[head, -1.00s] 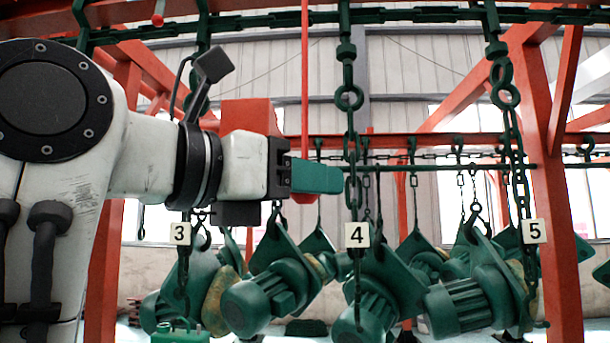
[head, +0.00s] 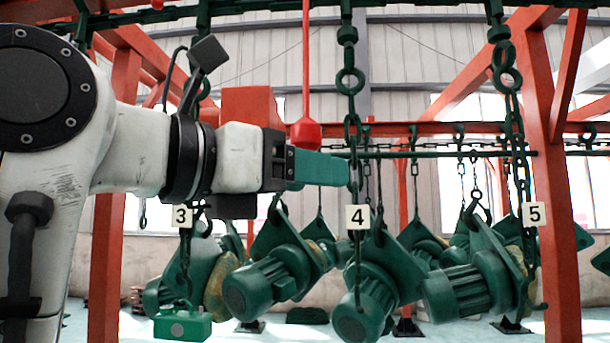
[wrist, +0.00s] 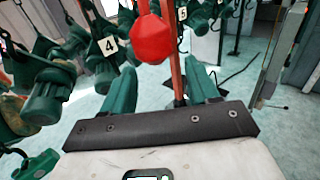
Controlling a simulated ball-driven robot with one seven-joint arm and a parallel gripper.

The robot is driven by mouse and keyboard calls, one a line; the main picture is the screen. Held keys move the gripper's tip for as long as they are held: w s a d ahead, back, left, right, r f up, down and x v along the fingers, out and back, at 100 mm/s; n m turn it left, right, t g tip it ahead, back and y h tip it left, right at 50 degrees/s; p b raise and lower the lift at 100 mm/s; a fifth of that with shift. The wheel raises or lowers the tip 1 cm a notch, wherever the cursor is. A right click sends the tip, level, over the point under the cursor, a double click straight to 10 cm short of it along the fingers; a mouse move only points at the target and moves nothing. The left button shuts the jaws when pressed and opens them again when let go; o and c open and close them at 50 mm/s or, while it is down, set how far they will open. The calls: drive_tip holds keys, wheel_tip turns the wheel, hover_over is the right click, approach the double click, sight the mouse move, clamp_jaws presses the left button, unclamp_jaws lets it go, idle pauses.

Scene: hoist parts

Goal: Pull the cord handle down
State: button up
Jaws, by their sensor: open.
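The cord handle (head: 305,134) is a red knob at the lower end of a thin red cord (head: 305,60) hanging from above. My gripper (head: 335,169) has teal fingers. In the head view, the handle sits just above the fingers. In the wrist view, the fingers are apart with nothing held between them (wrist: 163,72), and the red handle (wrist: 155,38) shows beyond the tips. The head view sees the fingers side-on, so the gap between them is hidden there.
Green hoists (head: 265,285) hang on chains behind my gripper, with number plates 3 (head: 181,217), 4 (head: 357,217) and 5 (head: 534,214). A green pendant box (head: 182,325) hangs lower left. A red post (head: 550,170) stands at right.

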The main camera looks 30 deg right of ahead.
drive_tip(key=s+a+b, duration=0.1)
drive_tip(key=a+b, duration=0.1)
drive_tip(key=a, duration=0.8)
drive_tip(key=shift+s+a, duration=0.15)
drive_tip(key=shift+s, duration=0.15)
drive_tip(key=shift+f, duration=0.1)
